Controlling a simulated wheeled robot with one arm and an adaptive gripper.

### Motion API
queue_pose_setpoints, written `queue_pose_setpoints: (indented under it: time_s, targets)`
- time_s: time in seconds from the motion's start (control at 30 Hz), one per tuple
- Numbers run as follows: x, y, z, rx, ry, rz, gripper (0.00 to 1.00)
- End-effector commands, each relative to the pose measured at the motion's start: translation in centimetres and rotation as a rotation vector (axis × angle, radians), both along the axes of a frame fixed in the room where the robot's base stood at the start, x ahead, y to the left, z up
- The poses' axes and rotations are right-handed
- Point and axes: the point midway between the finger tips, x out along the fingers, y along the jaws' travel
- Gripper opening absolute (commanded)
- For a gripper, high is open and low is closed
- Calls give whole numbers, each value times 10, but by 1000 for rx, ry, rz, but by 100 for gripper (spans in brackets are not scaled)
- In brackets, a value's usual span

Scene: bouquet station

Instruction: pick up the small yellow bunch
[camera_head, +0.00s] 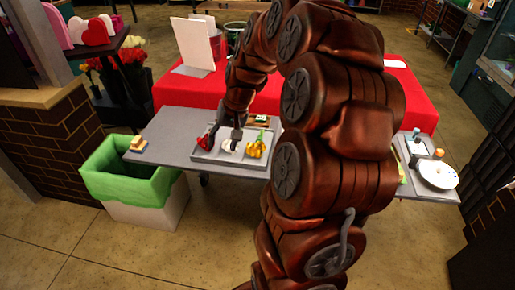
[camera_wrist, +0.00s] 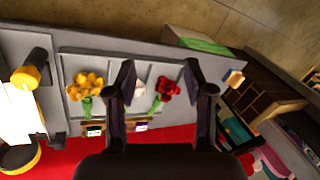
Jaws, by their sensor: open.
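The small yellow bunch (camera_head: 256,150) lies in the right compartment of a grey divided tray (camera_head: 222,160). In the wrist view the yellow bunch (camera_wrist: 86,86), with green stems, is left of my left finger and outside the jaws. My gripper (camera_head: 222,136) is over the tray, pointing down, open and empty. In the wrist view my gripper (camera_wrist: 160,72) has its fingers spread, with a small white bunch (camera_wrist: 140,91) between them. A red bunch (camera_wrist: 168,89) is close to the right finger. Whether the fingers touch anything cannot be told.
The tray rests on a grey table (camera_head: 165,130). A bin with a green liner (camera_head: 127,172) stands at the table's left front. A red-covered table (camera_head: 175,92) is behind. A black-and-yellow cylinder (camera_wrist: 32,68) is left of the tray in the wrist view.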

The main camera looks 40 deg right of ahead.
Motion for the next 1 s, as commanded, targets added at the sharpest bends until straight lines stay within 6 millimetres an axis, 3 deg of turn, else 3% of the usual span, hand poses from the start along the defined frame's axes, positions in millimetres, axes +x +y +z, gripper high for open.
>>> queue_pose_setpoints:
  time_s: [0.03, 0.2, 0.4, 0.6, 1.0]
  targets:
    - [7, -28, -11, 10, -16, -58, 53]
    - [18, -111, -32, 22, -73, -229, 53]
    - [11, -179, -52, 24, -107, -364, 53]
    - [9, -200, -62, 22, -117, -409, 53]
    - [21, -196, -88, 22, -117, -406, 53]
